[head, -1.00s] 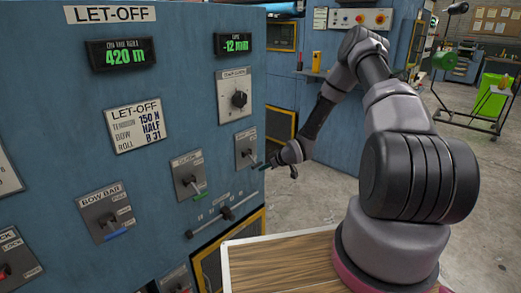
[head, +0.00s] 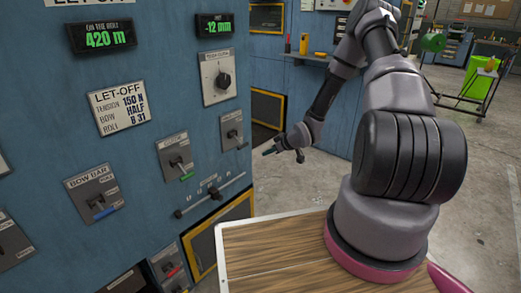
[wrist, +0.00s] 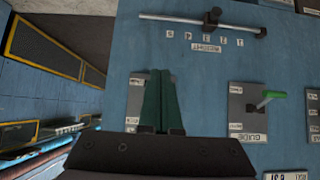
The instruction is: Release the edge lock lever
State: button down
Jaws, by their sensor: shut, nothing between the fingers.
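I cannot read an edge lock label on any lever plate. The plate nearest my gripper (head: 270,151) is a grey lever plate (head: 232,131) at the panel's right edge; its label is too small to read. In the wrist view this plate (wrist: 135,97) is partly hidden behind my gripper's green fingers (wrist: 160,76), and its lever does not show clearly there. My gripper is shut and empty, just right of and below that plate in the head view. A guide lever with a green handle (wrist: 272,97) is on the plate to its right in the wrist view.
A blue-handled bow bar lever (head: 102,212) and a red-handled lever (head: 172,270) are on the blue panel. A slide bar (head: 210,195) runs below the guide plate. A wood-topped surface (head: 270,250) lies under my arm. Open floor lies right of the panel.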

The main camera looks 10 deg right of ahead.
jog(key=shift+s+d, duration=0.75)
jog(key=shift+s, duration=0.3)
jog(key=s+d+r+m+h, duration=0.1)
jog(key=s+d+r+h, duration=0.1)
jog(key=r, duration=0.8)
jog(key=s+d+r+m+g+h, duration=0.1)
jog(key=d+r+m+h, duration=0.1)
jog(key=r, duration=0.7)
jog(key=s+d+r+m+h, duration=0.1)
jog(key=s+d+r+h, duration=0.15)
jog(key=r, duration=0.75)
jog(key=s+a+r+m+y, duration=0.1)
jog(key=s+a+r+m, duration=0.2)
jog(key=s+r, duration=0.6)
jog(key=s+a+r+m+y, duration=0.2)
jog(key=s+r, duration=0.7)
jog(key=s, duration=0.8)
jog(key=shift+a+r+m, duration=0.4)
jog(key=shift+a+m, duration=0.5)
jog(key=shift+m, duration=0.3)
